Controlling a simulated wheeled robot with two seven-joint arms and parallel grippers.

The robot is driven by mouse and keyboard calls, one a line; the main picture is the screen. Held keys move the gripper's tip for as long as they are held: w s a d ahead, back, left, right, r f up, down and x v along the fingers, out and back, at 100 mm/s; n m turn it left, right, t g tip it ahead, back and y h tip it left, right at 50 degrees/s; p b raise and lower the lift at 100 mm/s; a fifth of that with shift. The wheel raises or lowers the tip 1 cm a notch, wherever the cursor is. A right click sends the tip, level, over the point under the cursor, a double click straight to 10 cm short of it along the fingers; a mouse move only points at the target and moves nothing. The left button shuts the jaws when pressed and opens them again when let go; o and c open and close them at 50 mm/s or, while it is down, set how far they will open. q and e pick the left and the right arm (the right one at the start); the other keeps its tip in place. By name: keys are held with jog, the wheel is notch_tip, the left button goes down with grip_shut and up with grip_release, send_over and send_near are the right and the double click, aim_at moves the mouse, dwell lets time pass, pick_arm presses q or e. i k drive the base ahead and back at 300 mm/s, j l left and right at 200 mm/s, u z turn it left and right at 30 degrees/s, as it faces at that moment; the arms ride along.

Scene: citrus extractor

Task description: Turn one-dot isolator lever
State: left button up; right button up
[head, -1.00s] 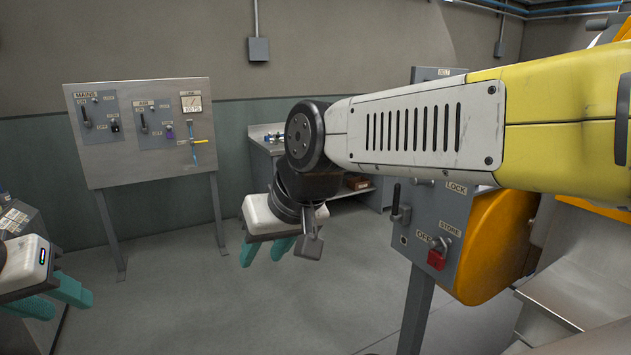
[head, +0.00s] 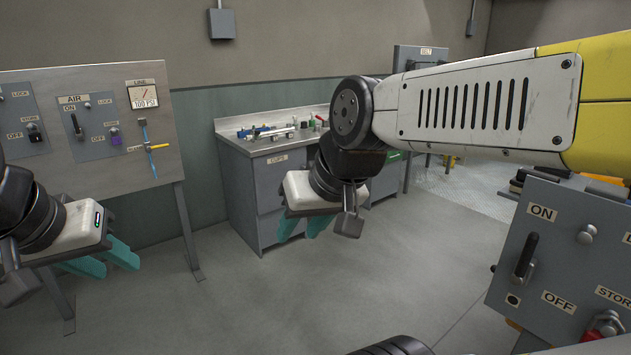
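A grey isolator box (head: 565,262) stands at the right edge of the head view, partly cut off. Its dark lever (head: 524,257) points up toward the ON label, with OFF lower down. A single dot mark (head: 512,299) is below the lever. My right gripper (head: 304,227) has teal fingers apart and empty; it hangs well left of the box, in front of the cabinet. My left gripper (head: 105,260) is at the far left, fingers apart and empty, in front of the panel. Neither gripper touches a lever.
A grey cabinet (head: 238,190) with small items on top stands behind my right gripper. Open floor (head: 330,300) lies between them and the isolator box.

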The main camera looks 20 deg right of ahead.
aim_at(518, 277)
jog(key=i+z, duration=0.2)
jog(key=z, duration=0.2)
jog(key=i+j+z, duration=0.1)
jog(key=z, duration=0.3)
jog(key=i+j+z, duration=0.15)
jog(key=i+z, duration=0.15)
jog(key=z, duration=0.15)
jog(key=i+j+z, duration=0.15)
jog(key=z, duration=0.25)
jog(key=i+j+z, duration=0.15)
jog(key=j+z, duration=0.25)
jog(key=i+j+z, duration=0.1)
jog(key=z, duration=0.35)
jog(key=i+j+z, duration=0.2)
jog(key=z, duration=0.25)
jog(key=i+j+z, duration=0.1)
jog(key=z, duration=0.35)
jog(key=j+z, duration=0.45)
jog(key=i+j+z, duration=0.1)
jog(key=z, duration=0.35)
jog(key=i+j+z, duration=0.25)
jog(key=j, duration=0.15)
jog(key=j+z, duration=0.25)
jog(key=j, duration=0.15)
